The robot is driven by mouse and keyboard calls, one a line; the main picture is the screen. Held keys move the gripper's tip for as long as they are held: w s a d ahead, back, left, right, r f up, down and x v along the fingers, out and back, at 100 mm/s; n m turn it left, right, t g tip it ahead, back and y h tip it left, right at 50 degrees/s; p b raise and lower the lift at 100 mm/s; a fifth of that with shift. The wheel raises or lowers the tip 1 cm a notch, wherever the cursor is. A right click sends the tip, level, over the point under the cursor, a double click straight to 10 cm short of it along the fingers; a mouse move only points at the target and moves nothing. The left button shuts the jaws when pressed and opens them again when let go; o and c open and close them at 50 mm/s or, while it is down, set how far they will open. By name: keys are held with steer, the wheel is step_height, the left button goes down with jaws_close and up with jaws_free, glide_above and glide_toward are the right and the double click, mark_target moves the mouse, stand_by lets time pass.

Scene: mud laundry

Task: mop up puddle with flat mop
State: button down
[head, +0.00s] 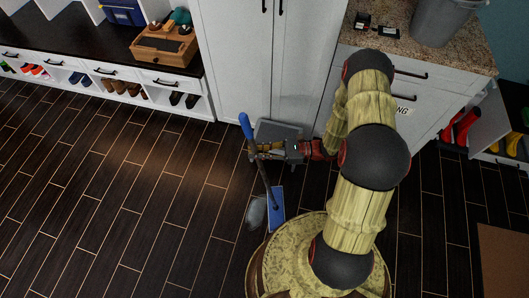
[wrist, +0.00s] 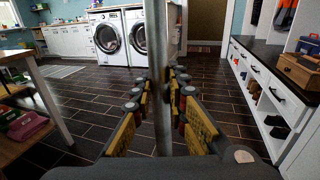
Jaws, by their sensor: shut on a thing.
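The flat mop has a blue grip (head: 245,124) at its top, a thin grey pole (wrist: 157,40) and a flat blue head (head: 276,210) on the dark floor. My gripper (head: 257,150) is shut around the pole below the blue grip. In the wrist view the pole runs upright between the fingers of my gripper (wrist: 163,85). The puddle (head: 256,213) is a pale grey patch on the floor just left of the mop head. I cannot tell whether the head covers part of it.
White cabinets (head: 228,60) stand just behind the mop. A grey flat-topped object (head: 278,131) is at their foot. A shoe bench (head: 90,45) lines the left wall. A brown mat (head: 502,262) lies at right. The floor to the left is clear.

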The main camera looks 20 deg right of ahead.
steer(key=w+a, duration=0.6)
steer(key=a, duration=0.2)
steer(key=shift+w+a+f, duration=0.2)
steer(key=shift+a, duration=0.1)
steer(key=shift+r, duration=0.15)
steer(key=shift+r+p, duration=1.35)
steer(key=shift+r, duration=0.5)
